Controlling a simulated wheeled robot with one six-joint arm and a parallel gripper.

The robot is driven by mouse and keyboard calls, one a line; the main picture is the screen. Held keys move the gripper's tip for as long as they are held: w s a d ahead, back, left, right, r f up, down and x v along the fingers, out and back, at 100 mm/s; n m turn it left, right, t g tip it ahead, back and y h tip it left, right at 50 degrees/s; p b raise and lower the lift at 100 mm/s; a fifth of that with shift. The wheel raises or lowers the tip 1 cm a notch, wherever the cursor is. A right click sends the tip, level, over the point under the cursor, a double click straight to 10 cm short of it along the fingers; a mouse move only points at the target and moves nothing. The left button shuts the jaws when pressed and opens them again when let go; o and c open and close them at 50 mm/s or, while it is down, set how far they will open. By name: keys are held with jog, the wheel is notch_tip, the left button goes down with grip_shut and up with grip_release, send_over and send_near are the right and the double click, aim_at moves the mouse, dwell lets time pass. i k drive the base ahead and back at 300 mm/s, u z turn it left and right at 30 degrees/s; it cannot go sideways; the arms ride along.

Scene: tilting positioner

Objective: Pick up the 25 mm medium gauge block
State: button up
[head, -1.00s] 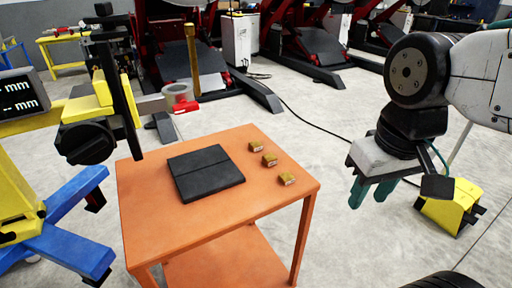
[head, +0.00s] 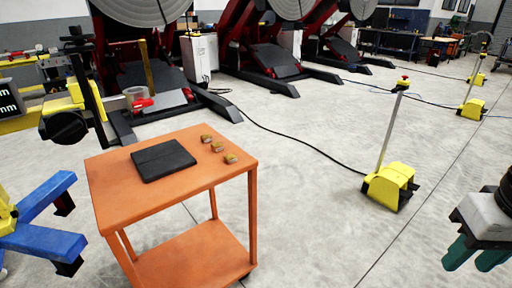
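Three small brass-coloured gauge blocks stand in a row on the right part of the orange table's top: the far block (head: 206,138), the middle block (head: 217,147) and the near block (head: 231,158). They look alike in shape; I cannot read any size on them. My gripper (head: 477,258) hangs at the right edge of the head view, well right of the table and apart from the blocks. Its two green fingers are spaced apart with nothing visible between them. Part of the gripper is cut off by the picture edge.
The orange table (head: 115,195) also carries a dark flat case (head: 163,160) left of the blocks. A yellow pedal box (head: 390,186) with an upright post stands on the floor between table and gripper. A yellow and blue stand (head: 40,240) is at left. A black cable crosses the floor.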

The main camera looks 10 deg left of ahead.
aim_at(206, 139)
jog(key=z, duration=0.5)
jog(key=i, duration=1.6)
jog(key=u, duration=0.9)
jog(key=i, duration=0.65)
jog(key=u, duration=1.1)
jog(key=i, duration=0.4)
jog(key=u, duration=0.35)
